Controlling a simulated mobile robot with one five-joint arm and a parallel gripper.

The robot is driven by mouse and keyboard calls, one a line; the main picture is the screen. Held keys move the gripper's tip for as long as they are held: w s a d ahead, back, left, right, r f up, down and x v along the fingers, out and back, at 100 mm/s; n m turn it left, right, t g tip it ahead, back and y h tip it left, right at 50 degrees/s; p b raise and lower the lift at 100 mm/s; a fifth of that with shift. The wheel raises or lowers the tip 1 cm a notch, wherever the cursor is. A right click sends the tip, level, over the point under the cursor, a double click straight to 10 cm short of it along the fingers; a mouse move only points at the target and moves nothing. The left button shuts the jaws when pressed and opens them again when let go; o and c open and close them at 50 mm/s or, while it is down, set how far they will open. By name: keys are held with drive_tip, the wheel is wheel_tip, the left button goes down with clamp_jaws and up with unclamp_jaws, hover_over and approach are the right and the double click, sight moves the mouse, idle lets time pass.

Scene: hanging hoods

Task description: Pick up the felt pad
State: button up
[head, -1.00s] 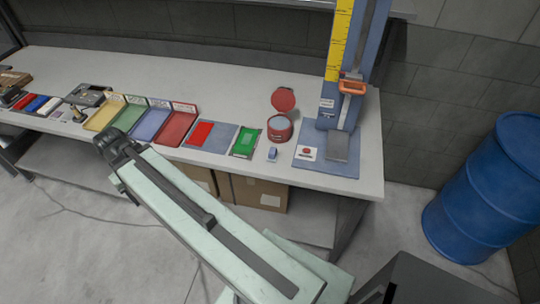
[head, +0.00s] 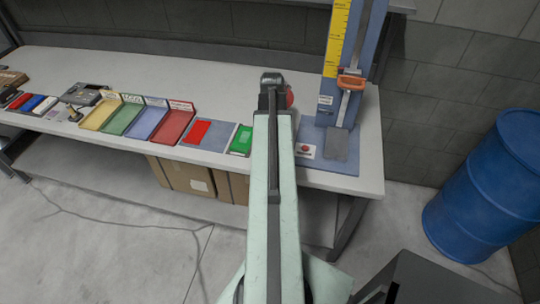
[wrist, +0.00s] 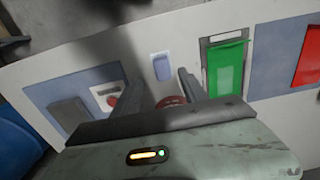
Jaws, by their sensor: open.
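No piece can be told for certain as the felt pad. A small pale-blue block (wrist: 162,66) lies on the white tabletop in the wrist view and may be it. My gripper (wrist: 158,82) is open, with one finger on each side of the block's line of sight; the gap in height cannot be judged. A round red tin (wrist: 170,102) is partly hidden behind the gripper body. In the head view my arm hides the block and most of the tin; only part of its red lid (head: 290,97) shows.
A green piece in a frame (wrist: 226,67) lies right of the fingers in the wrist view. Left is a blue base (wrist: 45,95) with a grey block and a red button. In the head view a tall blue column (head: 350,95) stands right of my arm. Coloured trays (head: 172,127) line the left.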

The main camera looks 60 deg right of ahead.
wheel_tip(320, 180, down, 7)
drive_tip(key=b, duration=0.5)
drive_tip(key=shift+w+r+b, duration=0.1)
drive_tip(key=shift+w+b, duration=0.05)
drive_tip(key=shift+b, duration=0.25)
drive_tip(key=shift+r, duration=0.15)
clamp_jaws()
wheel_tip(320, 180, up, 10)
drive_tip(key=p, duration=1)
drive_tip(key=shift+r+p, duration=0.15)
drive_tip(key=shift+p, duration=0.15)
